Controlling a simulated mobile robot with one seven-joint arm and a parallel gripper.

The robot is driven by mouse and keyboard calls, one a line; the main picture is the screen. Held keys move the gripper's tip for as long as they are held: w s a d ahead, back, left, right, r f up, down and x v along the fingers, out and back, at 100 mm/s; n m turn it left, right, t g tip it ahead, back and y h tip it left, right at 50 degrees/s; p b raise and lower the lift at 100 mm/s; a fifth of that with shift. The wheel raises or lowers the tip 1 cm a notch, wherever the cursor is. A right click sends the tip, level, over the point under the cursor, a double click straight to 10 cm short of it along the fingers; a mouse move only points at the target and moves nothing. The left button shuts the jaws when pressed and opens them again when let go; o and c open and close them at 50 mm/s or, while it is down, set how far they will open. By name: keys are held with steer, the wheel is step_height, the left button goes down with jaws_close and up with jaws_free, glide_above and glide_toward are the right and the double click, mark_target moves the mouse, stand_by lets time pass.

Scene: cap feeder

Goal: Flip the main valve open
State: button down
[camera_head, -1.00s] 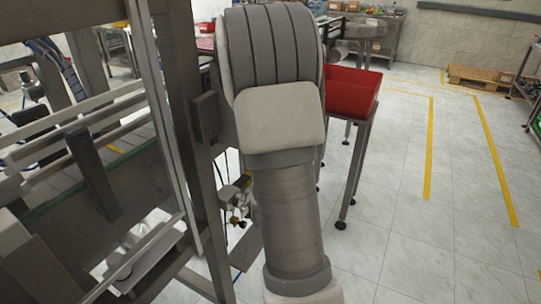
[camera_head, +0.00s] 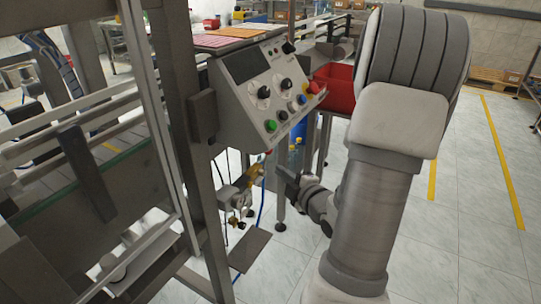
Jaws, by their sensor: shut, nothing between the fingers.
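The valve assembly (camera_head: 240,194), with brass-coloured and dark parts, is mounted low on the machine frame, below the control panel. A blue hose runs down from it. The parts are too small to tell which one is the main valve's handle or how it is set. My gripper (camera_head: 287,178) shows to the right of the valve assembly, its dark fingers pointing left towards it. The fingers are shut and empty. A gap shows between them and the valve parts, but I cannot tell the depth between them.
The control panel (camera_head: 268,92), with knobs and coloured buttons, juts out above the valve. A red bin (camera_head: 333,88) on a stand is behind it. A metal frame post (camera_head: 190,130) stands to the left. Open tiled floor (camera_head: 455,230) lies to the right.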

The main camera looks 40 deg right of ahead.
stand_by(0.4)
steer(key=b, duration=0.2)
glide_toward(265, 161)
steer(key=w+a+r, duration=0.2)
steer(key=w+r, duration=0.1)
steer(key=w, duration=0.1)
steer(key=shift+w+d+f, duration=0.2)
steer(key=shift+w+d, duration=0.45)
steer(key=shift+d, duration=0.15)
steer(key=shift+w+d+f, duration=0.2)
steer(key=shift+w+d, duration=0.45)
steer(key=shift+d, duration=0.15)
steer(key=shift+r, duration=0.1)
